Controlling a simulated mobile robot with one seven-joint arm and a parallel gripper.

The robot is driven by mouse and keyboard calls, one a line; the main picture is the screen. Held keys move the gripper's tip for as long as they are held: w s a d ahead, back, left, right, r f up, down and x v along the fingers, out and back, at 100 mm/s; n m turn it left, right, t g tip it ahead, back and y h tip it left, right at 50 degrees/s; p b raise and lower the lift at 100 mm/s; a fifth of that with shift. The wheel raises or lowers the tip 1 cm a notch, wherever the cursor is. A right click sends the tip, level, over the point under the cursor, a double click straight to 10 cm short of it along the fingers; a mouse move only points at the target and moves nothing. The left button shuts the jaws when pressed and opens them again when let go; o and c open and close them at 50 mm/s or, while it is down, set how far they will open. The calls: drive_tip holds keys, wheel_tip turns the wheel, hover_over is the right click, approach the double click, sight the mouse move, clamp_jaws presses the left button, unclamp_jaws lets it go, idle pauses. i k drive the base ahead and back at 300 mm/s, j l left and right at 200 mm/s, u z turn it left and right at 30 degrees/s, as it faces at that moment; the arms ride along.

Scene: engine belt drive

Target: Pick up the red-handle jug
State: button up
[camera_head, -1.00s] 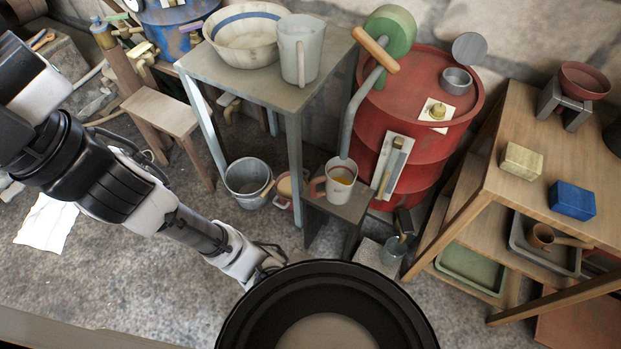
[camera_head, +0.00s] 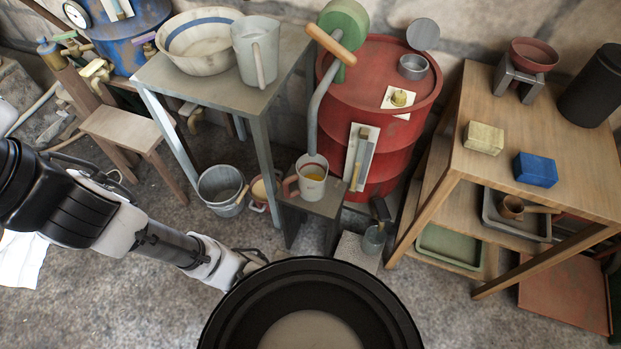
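My arm reaches in from the left, and my gripper (camera_head: 252,262) is low, in front of and to the left of the stool, apart from the jug. The gripper is small and partly hidden behind my round black body part, so I cannot tell whether its fingers are open.
A grey table (camera_head: 187,86) with a basin and a white-handled jug (camera_head: 257,54) stands behind left. A bucket (camera_head: 221,189) is on the floor left of the stool. The red barrel (camera_head: 384,75) is behind. A wooden shelf table (camera_head: 554,116) is right. A grey block with a cup (camera_head: 373,239) is nearby.

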sight(312, 175)
drive_tip(key=i+j, duration=0.1)
drive_tip(key=j, duration=0.25)
drive_tip(key=i+j, duration=0.1)
drive_tip(key=j, duration=0.3)
drive_tip(key=i+j+z, duration=0.1)
drive_tip(key=j+z, duration=0.15)
drive_tip(key=j, duration=0.15)
drive_tip(key=j+z, duration=0.35)
drive_tip(key=z, duration=1.15)
